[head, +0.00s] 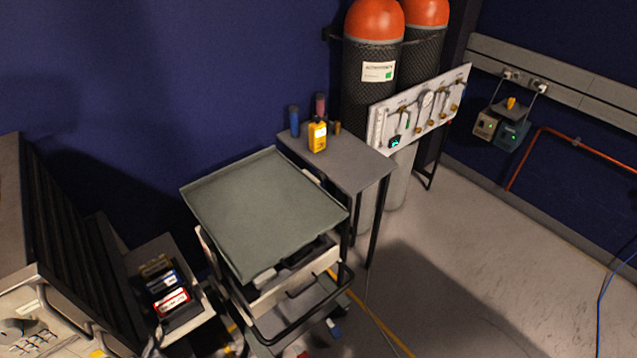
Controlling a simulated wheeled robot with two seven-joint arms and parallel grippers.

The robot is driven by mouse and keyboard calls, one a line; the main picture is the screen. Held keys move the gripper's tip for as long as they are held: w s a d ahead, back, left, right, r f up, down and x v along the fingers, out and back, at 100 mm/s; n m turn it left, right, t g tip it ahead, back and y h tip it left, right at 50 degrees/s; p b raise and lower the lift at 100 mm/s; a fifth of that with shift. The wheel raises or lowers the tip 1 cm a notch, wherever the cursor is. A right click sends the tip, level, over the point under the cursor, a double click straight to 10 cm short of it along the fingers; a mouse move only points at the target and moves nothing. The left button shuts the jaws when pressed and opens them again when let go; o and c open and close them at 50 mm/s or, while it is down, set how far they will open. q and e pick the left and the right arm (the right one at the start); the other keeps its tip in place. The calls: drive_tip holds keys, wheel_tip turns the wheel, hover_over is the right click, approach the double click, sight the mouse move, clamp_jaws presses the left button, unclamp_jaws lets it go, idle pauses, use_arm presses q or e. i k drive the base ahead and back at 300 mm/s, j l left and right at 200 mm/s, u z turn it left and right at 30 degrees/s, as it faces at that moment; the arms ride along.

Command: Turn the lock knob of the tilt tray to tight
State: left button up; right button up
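The tilt tray (262,205) is a flat grey-green tray with a low raised rim, on top of a wheeled cart (290,295) in the middle of the head view. Its surface is empty and looks tilted. A dark part (308,252) sits under the tray's front right edge; I cannot tell whether it is the lock knob. No knob marking or setting is readable. Neither of my grippers is in view.
A small grey table (345,165) with a yellow device (317,135) and bottles stands behind the cart. Orange-topped cylinders (373,60) and a gauge panel (420,110) are beyond. A bin of coloured cases (168,290) is left. Floor (470,260) at right is mostly clear.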

sight(320, 175)
drive_tip(key=i+l+u, duration=0.1)
drive_tip(key=u, duration=0.35)
drive_tip(key=l+u, duration=0.25)
drive_tip(key=u, duration=0.15)
drive_tip(key=l+u, duration=0.3)
drive_tip(key=l, duration=0.5)
drive_tip(key=l+u, duration=0.25)
drive_tip(key=l, duration=0.55)
drive_tip(key=k+l+u, duration=0.1)
drive_tip(key=l+u, duration=0.2)
drive_tip(key=l, duration=0.45)
